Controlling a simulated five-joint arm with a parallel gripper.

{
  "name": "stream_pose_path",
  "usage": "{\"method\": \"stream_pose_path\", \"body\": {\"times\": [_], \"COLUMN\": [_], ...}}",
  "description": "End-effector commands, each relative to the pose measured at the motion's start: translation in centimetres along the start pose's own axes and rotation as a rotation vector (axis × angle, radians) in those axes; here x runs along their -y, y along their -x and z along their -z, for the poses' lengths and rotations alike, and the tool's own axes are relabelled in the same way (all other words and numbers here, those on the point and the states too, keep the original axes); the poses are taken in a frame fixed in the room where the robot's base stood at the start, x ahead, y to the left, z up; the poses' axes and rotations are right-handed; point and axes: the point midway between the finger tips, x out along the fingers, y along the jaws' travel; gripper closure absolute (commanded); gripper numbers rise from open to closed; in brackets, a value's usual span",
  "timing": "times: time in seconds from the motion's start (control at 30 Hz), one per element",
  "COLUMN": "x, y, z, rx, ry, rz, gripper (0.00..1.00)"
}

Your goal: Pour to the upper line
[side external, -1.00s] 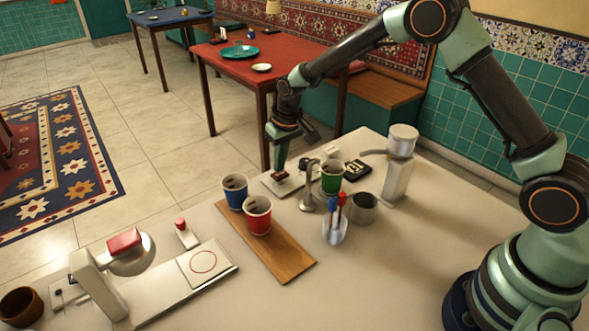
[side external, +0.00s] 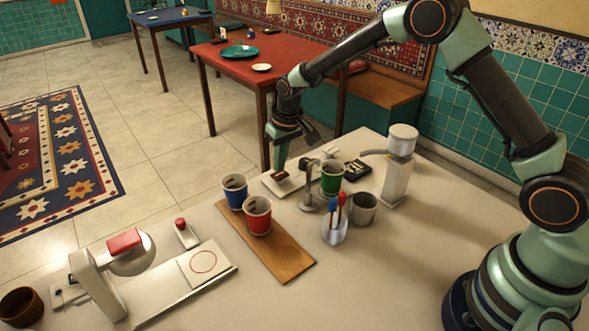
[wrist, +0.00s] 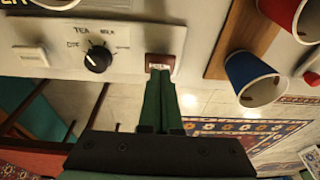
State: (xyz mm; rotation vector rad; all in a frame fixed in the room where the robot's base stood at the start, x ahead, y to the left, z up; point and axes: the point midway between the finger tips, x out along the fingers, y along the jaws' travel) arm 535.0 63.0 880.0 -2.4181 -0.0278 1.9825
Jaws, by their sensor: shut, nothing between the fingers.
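My gripper (side external: 279,166) is shut and empty, pointing down over a pale control panel (side external: 297,182). In the wrist view its green fingertips (wrist: 160,76) are together just beside a small dark red button (wrist: 160,62); I cannot tell if they touch it. The panel has a black dial (wrist: 97,59) marked OFF, TEA and MILK, pointing near TEA, and a pale switch (wrist: 30,56). A curved metal spout (side external: 310,186) stands by a green cup (side external: 332,178). A blue cup (side external: 235,191) and a red cup (side external: 258,216) stand upright. Their fill levels are unclear.
The blue and red cups stand on a wooden board (side external: 285,262). A clear holder with pens (side external: 335,231), a grey metal cup (side external: 364,208) and a white dispenser (side external: 399,170) are right of the spout. A white machine (side external: 105,285) is front left. The front right tabletop is clear.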

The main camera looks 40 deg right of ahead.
Motion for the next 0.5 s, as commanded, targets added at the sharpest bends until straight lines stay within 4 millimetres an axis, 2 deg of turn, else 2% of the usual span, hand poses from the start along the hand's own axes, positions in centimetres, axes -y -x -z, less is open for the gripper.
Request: {"method": "stream_pose_path", "body": {"times": [0.5], "x": [-0.02], "y": [-0.82], "z": [-0.17], "rx": [0.001], "ry": [0.0], "rz": [0.0], "gripper": [1.0]}}
